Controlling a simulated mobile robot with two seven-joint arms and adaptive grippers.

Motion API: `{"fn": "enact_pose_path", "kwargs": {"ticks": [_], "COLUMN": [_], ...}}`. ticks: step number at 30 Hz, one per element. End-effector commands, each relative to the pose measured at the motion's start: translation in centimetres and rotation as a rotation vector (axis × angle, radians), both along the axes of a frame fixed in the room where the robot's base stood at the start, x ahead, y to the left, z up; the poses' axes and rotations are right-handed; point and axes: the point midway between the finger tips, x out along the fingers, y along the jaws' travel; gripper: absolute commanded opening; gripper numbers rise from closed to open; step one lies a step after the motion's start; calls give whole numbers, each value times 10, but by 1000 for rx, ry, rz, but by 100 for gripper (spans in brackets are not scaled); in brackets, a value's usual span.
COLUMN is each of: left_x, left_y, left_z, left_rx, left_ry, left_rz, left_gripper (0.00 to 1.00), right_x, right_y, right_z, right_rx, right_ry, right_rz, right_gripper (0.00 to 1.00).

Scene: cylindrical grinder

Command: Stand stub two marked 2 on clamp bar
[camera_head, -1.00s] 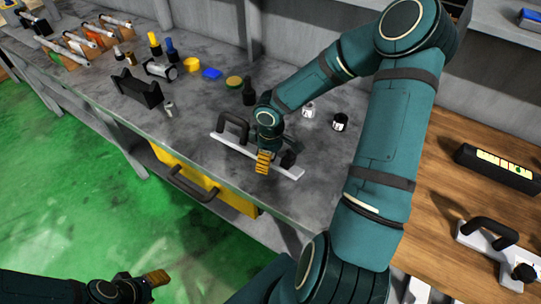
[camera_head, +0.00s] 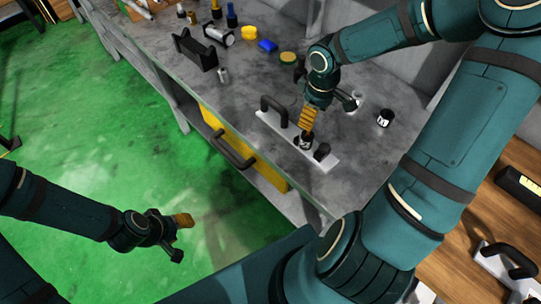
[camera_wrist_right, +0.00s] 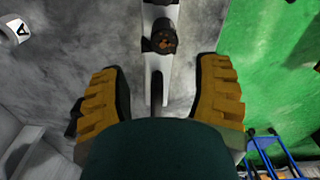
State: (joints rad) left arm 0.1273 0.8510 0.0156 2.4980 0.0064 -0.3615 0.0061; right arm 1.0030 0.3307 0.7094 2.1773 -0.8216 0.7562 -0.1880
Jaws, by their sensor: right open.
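The white clamp bar (camera_head: 270,122) lies on the grey bench with a black arched handle near its left end and a black knob (camera_head: 322,151) near its right end. A dark stub with a white mark (camera_head: 304,141) stands on the bar, close to the knob; I cannot read its mark. My right gripper (camera_head: 307,124) is just above that stub. In the right wrist view my fingers (camera_wrist_right: 160,95) are spread, with the bar between and beyond them and nothing gripped. My left gripper (camera_head: 184,220) hangs over the green floor, its opening unclear.
A dark stub with a white label (camera_head: 384,118) stands on the bench right of the bar; a pale one (camera_head: 355,102) is partly hidden by my wrist. A yellow drawer (camera_head: 240,150) is below the bench edge.

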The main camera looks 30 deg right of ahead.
Motion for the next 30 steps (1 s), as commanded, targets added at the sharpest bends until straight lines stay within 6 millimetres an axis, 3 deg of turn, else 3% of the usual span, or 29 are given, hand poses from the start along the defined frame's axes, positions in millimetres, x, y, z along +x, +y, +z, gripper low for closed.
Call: {"fn": "enact_pose_path", "kwargs": {"ticks": [2,5,9,12,15,18,22,30], "left_x": [0,0,0,0,0,0,0,0], "left_y": [0,0,0,0,0,0,0,0], "left_z": [0,0,0,0,0,0,0,0], "left_rx": [0,0,0,0,0,0,0,0], "left_ry": [0,0,0,0,0,0,0,0], "left_rz": [0,0,0,0,0,0,0,0], "left_gripper": [47,47,47,47,47,47,47,47], "right_x": [1,5,4,-6,-22,-37,-52,-59], "right_y": [14,53,138,190,227,244,249,246], "right_z": [-8,-28,-66,-93,-119,-141,-160,-170], "right_rx": [38,147,354,453,484,462,408,367], "right_ry": [-3,-17,-18,2,19,19,-1,-26], "right_rz": [-3,-27,-131,-248,-374,-483,-576,-628], "right_gripper": [64,64,64,64,64,64,64,64]}}
